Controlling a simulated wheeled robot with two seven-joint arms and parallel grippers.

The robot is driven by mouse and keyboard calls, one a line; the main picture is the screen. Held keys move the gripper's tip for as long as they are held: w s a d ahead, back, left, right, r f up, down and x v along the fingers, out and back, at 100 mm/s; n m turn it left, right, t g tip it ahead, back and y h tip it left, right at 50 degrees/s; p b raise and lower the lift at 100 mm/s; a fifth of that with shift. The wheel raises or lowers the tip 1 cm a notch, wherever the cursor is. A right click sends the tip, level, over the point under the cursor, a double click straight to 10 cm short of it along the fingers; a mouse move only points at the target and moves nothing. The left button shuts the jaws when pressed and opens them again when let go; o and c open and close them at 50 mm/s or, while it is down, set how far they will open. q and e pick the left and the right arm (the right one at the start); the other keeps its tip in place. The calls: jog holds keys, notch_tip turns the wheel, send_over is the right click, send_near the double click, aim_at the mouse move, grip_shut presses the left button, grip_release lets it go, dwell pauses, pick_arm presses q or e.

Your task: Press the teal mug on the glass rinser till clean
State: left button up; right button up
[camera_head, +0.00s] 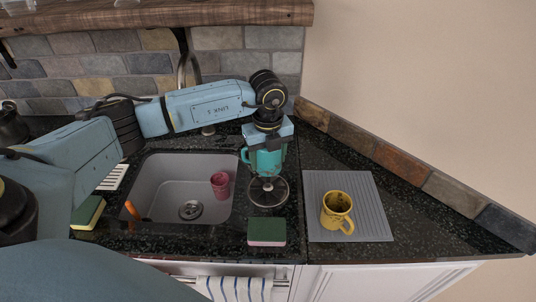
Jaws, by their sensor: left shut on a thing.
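The teal mug (265,160) is in the head view, right of the sink, directly under my left gripper (268,145). My left gripper points down and is shut on the mug. The glass rinser (268,192) is a round dark disc with a metal rim on the black counter. The mug is over the rear part of the rinser. I cannot tell whether its rim touches the rinser. The mug's upper part is hidden by the gripper. My right gripper is not in view.
A grey sink (160,195) holds a dark pink cup (220,184). A yellow mug (337,211) stands on a grey ribbed mat (365,190). A green and pink sponge (267,232) lies in front of the rinser. Another sponge (88,213) lies left of the sink. A wall rises at right.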

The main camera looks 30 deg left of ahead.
pick_arm(q)
jog(key=b, duration=0.5)
send_over(268, 187)
notch_tip(268, 187, down, 7)
jog(key=shift+w+a, duration=0.1)
jog(key=shift+f+b, duration=0.3)
jog(key=shift+f, duration=0.25)
jog(key=shift+f+b, duration=0.35)
jog(key=shift+f, duration=0.3)
dwell(1.8)
jog(key=shift+r+p, duration=2.8)
jog(key=shift+r, duration=0.85)
jog(key=shift+f, duration=0.1)
